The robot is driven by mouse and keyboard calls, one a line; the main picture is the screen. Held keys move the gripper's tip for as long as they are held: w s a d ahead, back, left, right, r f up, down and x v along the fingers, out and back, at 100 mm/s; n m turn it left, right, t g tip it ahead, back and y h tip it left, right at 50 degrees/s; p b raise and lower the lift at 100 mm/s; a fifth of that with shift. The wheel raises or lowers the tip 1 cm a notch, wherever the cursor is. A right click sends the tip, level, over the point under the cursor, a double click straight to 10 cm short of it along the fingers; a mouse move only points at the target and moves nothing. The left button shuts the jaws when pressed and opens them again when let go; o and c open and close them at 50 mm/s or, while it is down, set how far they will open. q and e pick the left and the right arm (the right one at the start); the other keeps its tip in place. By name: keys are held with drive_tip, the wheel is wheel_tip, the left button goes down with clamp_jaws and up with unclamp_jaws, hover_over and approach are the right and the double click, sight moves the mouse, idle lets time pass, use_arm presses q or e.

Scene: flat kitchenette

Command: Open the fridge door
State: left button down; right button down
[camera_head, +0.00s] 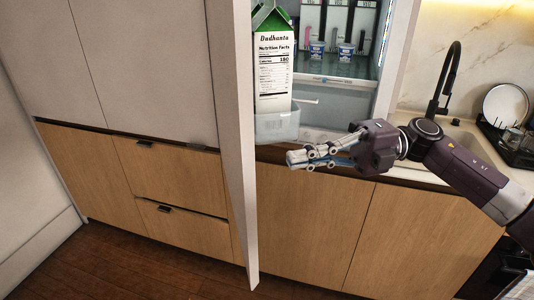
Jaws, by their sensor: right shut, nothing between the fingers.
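The fridge door (234,130) stands swung open, seen nearly edge-on in the head view, reaching toward me left of the fridge opening. A milk carton (273,75) sits in the clear door bin (277,127) on its inner side. The lit fridge interior (340,68) shows behind, with yogurt cups (317,50) on a shelf. My right gripper (291,158) is shut and empty, in front of the opening just below the door bin, its fingers pointing left toward the door's inner face. I cannot tell whether it touches the door. My left gripper is not in view.
Wooden drawers (175,180) and white cabinets are on the left. Wooden lower cabinets (310,225) run below the fridge. At right are a sink with a black faucet (441,85) and a dish rack (510,140). The floor (130,270) at lower left is clear.

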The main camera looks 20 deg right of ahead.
drive_tip(key=a+p, duration=0.2)
drive_tip(key=a, duration=0.4)
drive_tip(key=shift+w+a, duration=0.15)
